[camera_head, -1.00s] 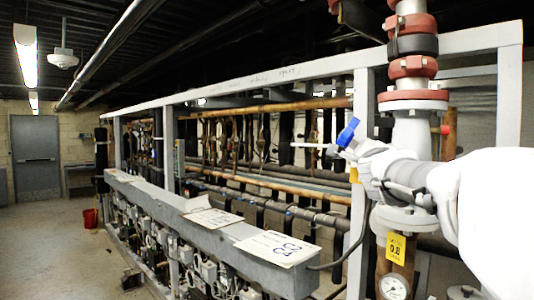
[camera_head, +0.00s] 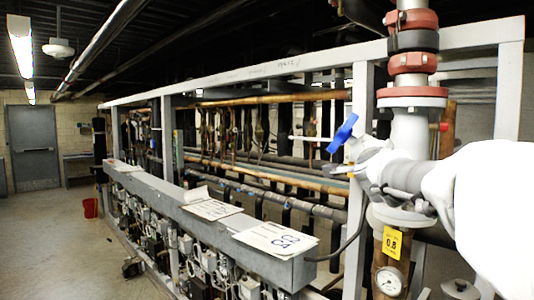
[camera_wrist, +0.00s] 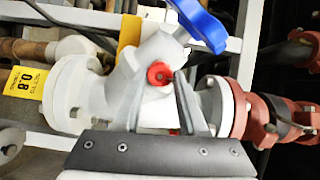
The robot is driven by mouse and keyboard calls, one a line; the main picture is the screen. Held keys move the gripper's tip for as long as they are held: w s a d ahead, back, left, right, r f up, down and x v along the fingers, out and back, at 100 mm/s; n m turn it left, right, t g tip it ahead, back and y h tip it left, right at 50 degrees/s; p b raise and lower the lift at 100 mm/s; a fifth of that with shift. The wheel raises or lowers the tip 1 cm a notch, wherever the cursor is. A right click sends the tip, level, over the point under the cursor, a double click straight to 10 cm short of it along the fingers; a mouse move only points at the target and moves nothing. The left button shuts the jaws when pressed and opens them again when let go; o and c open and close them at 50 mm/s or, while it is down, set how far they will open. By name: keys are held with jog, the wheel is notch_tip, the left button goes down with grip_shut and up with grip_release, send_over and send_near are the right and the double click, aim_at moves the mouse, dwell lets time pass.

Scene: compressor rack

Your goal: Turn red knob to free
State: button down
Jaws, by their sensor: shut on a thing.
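The red knob (camera_wrist: 160,74) is a small round knob on the white valve body (camera_wrist: 150,55) in the wrist view. My gripper (camera_wrist: 158,86) has one finger on either side of the knob and is shut on it. A blue lever handle (camera_wrist: 203,22) rises from the valve above and to the right of the knob. In the head view, the blue handle (camera_head: 342,133) shows beside the pipe column, with my white arm reaching in from the right. I cannot make out the gripped knob there.
A yellow tag marked 0.8 (camera_head: 392,241) and a pressure gauge (camera_head: 389,281) sit below the valve. A red-flanged vertical pipe (camera_head: 412,63) stands above it. Open floor (camera_head: 50,235) lies far left.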

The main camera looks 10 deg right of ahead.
jog(key=shift+c, duration=2.2)
grip_release()
